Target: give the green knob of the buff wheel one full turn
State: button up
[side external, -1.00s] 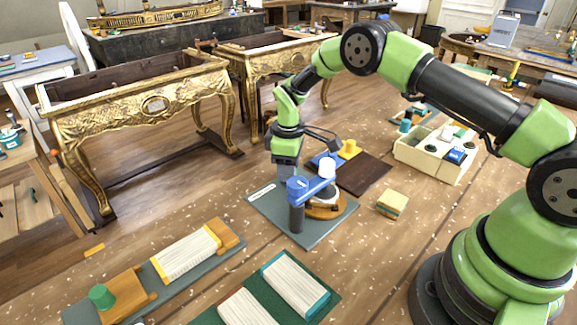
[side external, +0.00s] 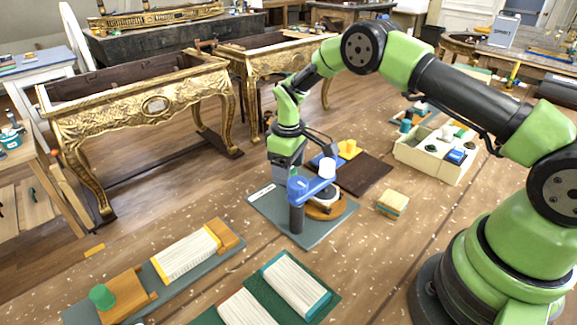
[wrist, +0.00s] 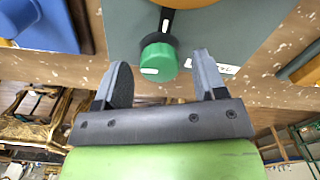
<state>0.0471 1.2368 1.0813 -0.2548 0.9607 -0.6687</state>
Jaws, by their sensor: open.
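The green knob (wrist: 158,60) shows in the wrist view, round with a pale mark on its face, at the end of a black crank (wrist: 166,22). My gripper (wrist: 162,64) is open, with one finger on each side of the knob and visible gaps to it. Beyond the crank is the orange-brown edge of the buff wheel (wrist: 195,3). In the side view the wheel (side external: 325,209) sits under a blue arm on a dark post (side external: 297,218), on a grey-green board (side external: 268,212). My gripper (side external: 283,178) is low behind that post there, its fingertips and the knob hidden.
A tan block (side external: 393,204) lies right of the board. A cream bin (side external: 432,158) holds several items. Pale ribbed pads (side external: 296,284) lie in front.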

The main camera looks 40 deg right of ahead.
notch_tip(320, 180, up, 10)
dwell(0.4)
jog(key=shift+f, duration=0.15)
jog(key=n, duration=0.8)
jog(key=f+n, duration=0.1)
jog(key=n, duration=0.3)
jog(key=shift+s, duration=0.1)
notch_tip(320, 180, down, 9)
jog(key=shift+f, duration=0.1)
